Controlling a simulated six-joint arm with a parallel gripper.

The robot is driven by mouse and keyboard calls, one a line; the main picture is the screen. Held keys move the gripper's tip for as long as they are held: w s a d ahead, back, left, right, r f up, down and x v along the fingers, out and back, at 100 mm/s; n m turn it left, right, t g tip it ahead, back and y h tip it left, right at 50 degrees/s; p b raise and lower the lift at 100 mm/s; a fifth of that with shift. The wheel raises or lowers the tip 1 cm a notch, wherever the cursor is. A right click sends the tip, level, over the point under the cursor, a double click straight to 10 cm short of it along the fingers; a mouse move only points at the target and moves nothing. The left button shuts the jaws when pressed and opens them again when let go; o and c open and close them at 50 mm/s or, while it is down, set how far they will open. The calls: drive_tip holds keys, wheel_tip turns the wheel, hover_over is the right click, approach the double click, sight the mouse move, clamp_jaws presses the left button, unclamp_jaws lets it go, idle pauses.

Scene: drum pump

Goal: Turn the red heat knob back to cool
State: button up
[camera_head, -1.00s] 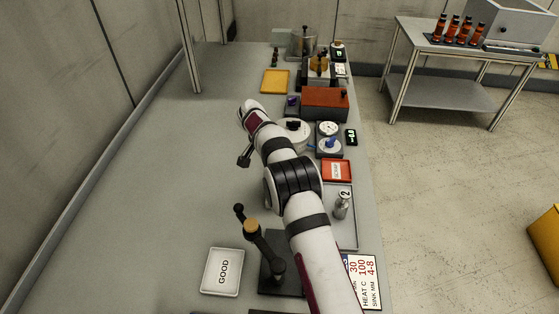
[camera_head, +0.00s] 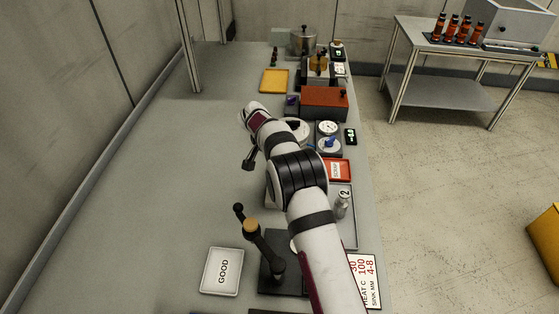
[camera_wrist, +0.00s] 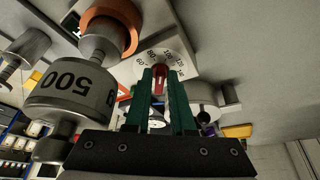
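The red heat knob (camera_wrist: 158,84) shows in the wrist view in front of a white dial (camera_wrist: 160,57) with printed numbers, among them 60, 80, 100 and 120. My gripper (camera_wrist: 159,76) has two green fingers, one on each side of the knob. The gap between them is narrow and mostly filled with red. I cannot tell whether the fingers touch the knob or stand just clear of it. The knob's pointing direction is hard to read. In the head view I cannot make out the knob or my fingertips.
A metal cylinder marked 500 (camera_wrist: 72,97) and an orange ring (camera_wrist: 120,22) are close left of the fingers in the wrist view. On the bench, a GOOD tray (camera_head: 222,271) and a black lever stand (camera_head: 266,250) are near. The bench's left side is clear.

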drive_tip(key=shift+o, duration=1.4)
drive_tip(key=shift+r, duration=0.1)
drive_tip(key=v, duration=1.5)
drive_tip(key=shift+s+r, duration=0.15)
drive_tip(key=shift+r, duration=0.1)
drive_tip(key=shift+a, duration=0.1)
drive_tip(key=x, duration=0.5)
drive_tip(key=w+d+x, duration=0.1)
drive_tip(key=x, duration=0.5)
drive_tip(key=w+r+x, duration=0.1)
drive_tip(key=x, duration=0.5)
drive_tip(key=shift+w+d, duration=0.1)
drive_tip(key=shift+d, duration=0.2)
